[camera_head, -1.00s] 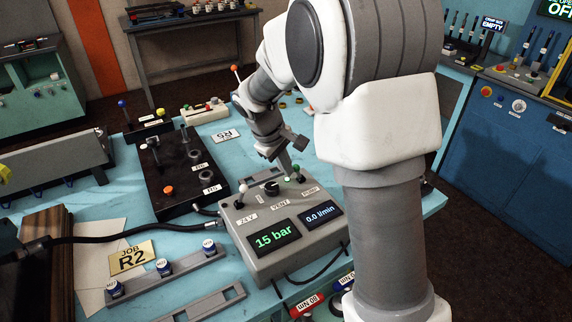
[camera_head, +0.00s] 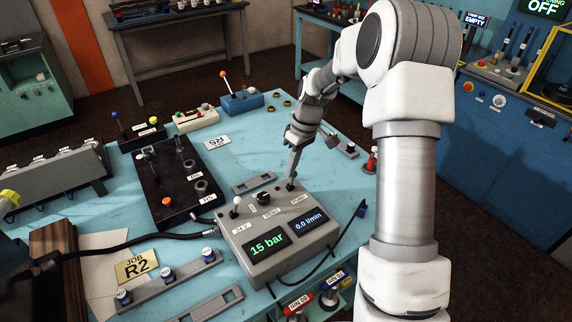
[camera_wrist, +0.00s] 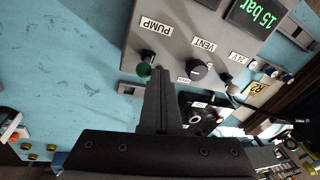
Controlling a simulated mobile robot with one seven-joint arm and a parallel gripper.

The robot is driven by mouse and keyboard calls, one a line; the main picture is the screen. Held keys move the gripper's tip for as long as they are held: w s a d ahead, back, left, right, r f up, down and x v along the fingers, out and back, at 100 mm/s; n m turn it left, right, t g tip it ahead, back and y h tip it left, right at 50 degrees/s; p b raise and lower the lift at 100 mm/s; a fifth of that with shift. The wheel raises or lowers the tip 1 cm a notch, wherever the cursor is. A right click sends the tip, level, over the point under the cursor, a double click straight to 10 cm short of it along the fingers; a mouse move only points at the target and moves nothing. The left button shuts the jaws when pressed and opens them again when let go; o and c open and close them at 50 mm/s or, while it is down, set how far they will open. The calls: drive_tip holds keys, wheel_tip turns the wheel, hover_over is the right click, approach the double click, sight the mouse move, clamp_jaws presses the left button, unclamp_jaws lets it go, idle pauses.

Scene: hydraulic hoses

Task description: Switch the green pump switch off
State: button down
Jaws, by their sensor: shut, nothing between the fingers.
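The grey control box (camera_head: 262,272) stands on the blue table. Its displays read 15 bar and 0.0 l/min. The green pump switch knob (camera_wrist: 144,70) shows in the wrist view next to the PUMP label. My gripper (camera_head: 291,176) is shut and empty, at the box's back right corner by the pump switch. In the wrist view its closed fingers (camera_wrist: 163,78) lie just right of the green knob; I cannot tell whether they touch. In the head view the fingers mostly hide the green knob.
The black VENT knob (camera_head: 263,198) and the white-tipped 24 V switch (camera_head: 236,201) sit left of the pump switch on the box. A black manifold block (camera_head: 165,180) stands to the left. Cables run from the box. A red bottle-like thing (camera_head: 371,160) stands to the right.

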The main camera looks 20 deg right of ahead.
idle(0.3)
drive_tip(key=shift+r+p, duration=0.45)
drive_tip(key=shift+r, duration=0.3)
